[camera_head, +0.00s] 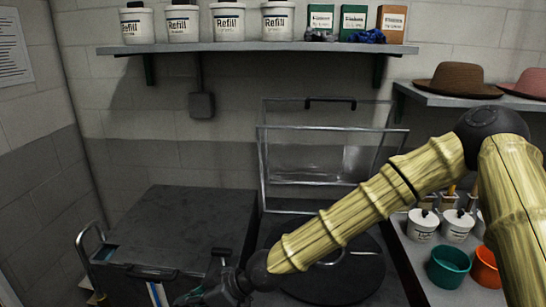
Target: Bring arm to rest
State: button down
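My arm (365,215) reaches from the right edge of the view down to the lower left, across the front of the hat press (262,170). My gripper (200,296) is dark and sits at the bottom edge, in front of the dark box. It is partly cut off by the frame, and its fingers are too dark and small to tell open from shut. No held thing shows. The press has a metal frame with a raised clear cover and a black handle. A round black plate (345,283) lies below my forearm, which hides part of it.
A dark box (185,215) with a metal handle (84,255) stands at left. A high shelf (250,47) holds refill tubs and small boxes. Brown (457,80) and pink (528,84) hats sit on a right shelf. White tubs and green (448,268) and orange pots stand lower right.

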jog(key=s+d+f+m+h, duration=0.2)
jog(key=s+d+f+m, duration=0.35)
jog(key=d+f, duration=0.5)
jog(key=s+d+f+m+h, duration=0.2)
jog(key=s+d+f+m, duration=0.35)
jog(key=f, duration=0.85)
jog(key=s+d+f+m+h, duration=0.1)
jog(key=s+d, duration=0.3)
jog(key=d, duration=0.4)
jog(key=s+d+f+m+h, duration=0.2)
jog(key=s+d+f+h, duration=0.1)
jog(key=d, duration=0.6)
jog(key=s+d+f+m+h, duration=0.2)
jog(key=s+d+f+h, duration=0.1)
jog(key=d, duration=0.6)
jog(key=s+f, duration=0.1)
jog(key=s, duration=0.1)
jog(key=shift+s+d, duration=0.25)
jog(key=shift+s, duration=0.1)
